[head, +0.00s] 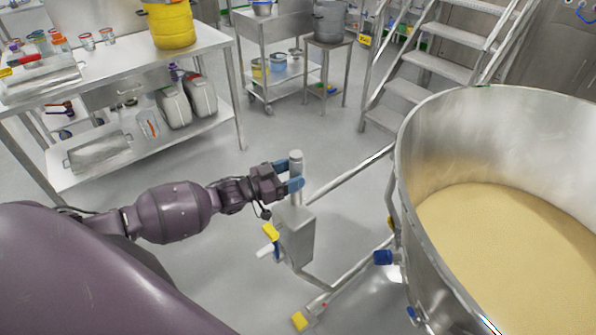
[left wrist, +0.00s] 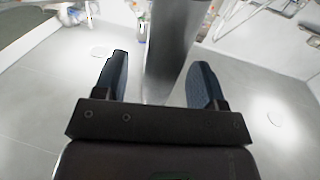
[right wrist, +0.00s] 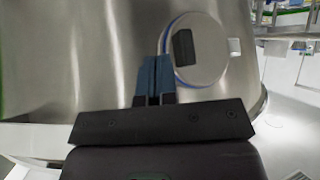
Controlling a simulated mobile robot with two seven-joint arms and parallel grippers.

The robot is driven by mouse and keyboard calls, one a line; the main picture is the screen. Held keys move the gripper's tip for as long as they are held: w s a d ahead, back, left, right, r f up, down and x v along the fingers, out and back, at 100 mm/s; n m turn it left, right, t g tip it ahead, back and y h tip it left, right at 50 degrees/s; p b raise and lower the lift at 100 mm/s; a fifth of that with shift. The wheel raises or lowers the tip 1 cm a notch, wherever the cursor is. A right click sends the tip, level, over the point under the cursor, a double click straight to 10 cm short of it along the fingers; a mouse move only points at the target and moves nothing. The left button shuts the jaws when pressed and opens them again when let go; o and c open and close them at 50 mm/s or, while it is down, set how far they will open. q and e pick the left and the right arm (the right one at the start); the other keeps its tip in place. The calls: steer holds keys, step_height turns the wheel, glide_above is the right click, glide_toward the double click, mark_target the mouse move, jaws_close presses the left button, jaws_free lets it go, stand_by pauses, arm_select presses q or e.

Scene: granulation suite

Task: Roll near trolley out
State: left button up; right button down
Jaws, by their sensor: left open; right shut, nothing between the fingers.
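The near trolley carries a big open steel bowl (head: 440,262) of tan powder (head: 510,235) at the right of the head view. Its steel frame bars (head: 348,182) run to a grey box (head: 296,236) with an upright round post (head: 296,160) on top. My left gripper (head: 290,178) is open at this post. In the left wrist view the post (left wrist: 168,45) stands between the open fingers (left wrist: 160,85); I cannot tell whether they touch it. My right gripper (right wrist: 156,80) is shut and empty before a curved steel wall (right wrist: 90,60) with a round blue-rimmed port (right wrist: 212,55). The head view does not show it.
A steel bench (head: 215,40) with a yellow drum (head: 170,25) and jugs (head: 187,103) stands at the left. A steel cart (head: 270,27) and steps (head: 410,90) stand behind. Yellow-ended parts (head: 299,321) lie low near the floor. Grey floor (head: 265,135) is clear between bench and trolley.

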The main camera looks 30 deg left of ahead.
arm_select(q)
steer(key=v, duration=0.8)
steer(key=shift+s+a, duration=0.1)
